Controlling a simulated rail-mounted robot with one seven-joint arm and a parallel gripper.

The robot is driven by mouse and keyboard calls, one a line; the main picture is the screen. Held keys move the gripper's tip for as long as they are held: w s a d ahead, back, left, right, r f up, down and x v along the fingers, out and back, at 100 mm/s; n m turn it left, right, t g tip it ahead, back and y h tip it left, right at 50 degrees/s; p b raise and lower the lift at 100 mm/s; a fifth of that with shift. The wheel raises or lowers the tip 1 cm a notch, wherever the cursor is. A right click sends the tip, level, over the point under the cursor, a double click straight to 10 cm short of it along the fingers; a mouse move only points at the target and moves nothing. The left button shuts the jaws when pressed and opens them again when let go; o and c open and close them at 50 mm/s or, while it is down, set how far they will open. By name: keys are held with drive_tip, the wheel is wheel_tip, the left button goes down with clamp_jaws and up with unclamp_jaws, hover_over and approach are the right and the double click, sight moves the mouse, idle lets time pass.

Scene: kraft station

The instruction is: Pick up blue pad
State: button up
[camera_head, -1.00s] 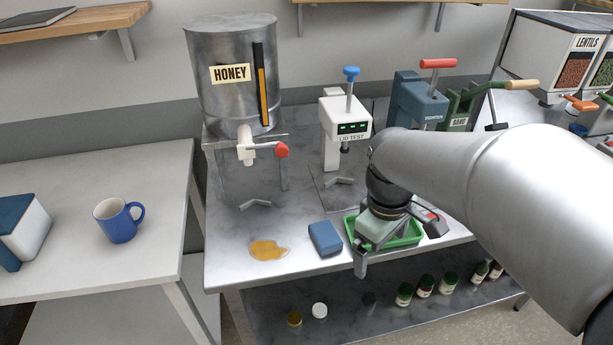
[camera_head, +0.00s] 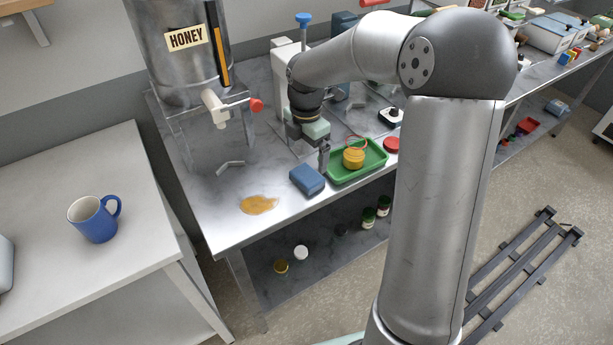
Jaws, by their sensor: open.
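The blue pad (camera_head: 308,179) is a small blue block lying flat near the front edge of the metal table (camera_head: 205,205). It sits between a honey puddle (camera_head: 259,205) on its left and a green tray (camera_head: 371,171) on its right. My gripper (camera_head: 323,158) is just above and behind the pad's right end, pointing down, and holds nothing that I can see. One finger shows; the other is hidden behind the arm's end. I cannot tell the exact gap between finger and pad.
The green tray holds a yellow jar (camera_head: 353,158). A red lid (camera_head: 391,145) lies beyond it. The honey tank's tap (camera_head: 215,108) with red handle (camera_head: 257,105) stands behind left. A blue mug (camera_head: 94,219) is on the left table. Jars stand on the lower shelf.

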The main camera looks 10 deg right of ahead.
sight(307, 175)
wheel_tip(307, 175, down, 9)
drive_tip(key=shift+d+r+p, duration=0.1)
drive_tip(key=shift+p, duration=0.65)
drive_tip(key=c, duration=0.9)
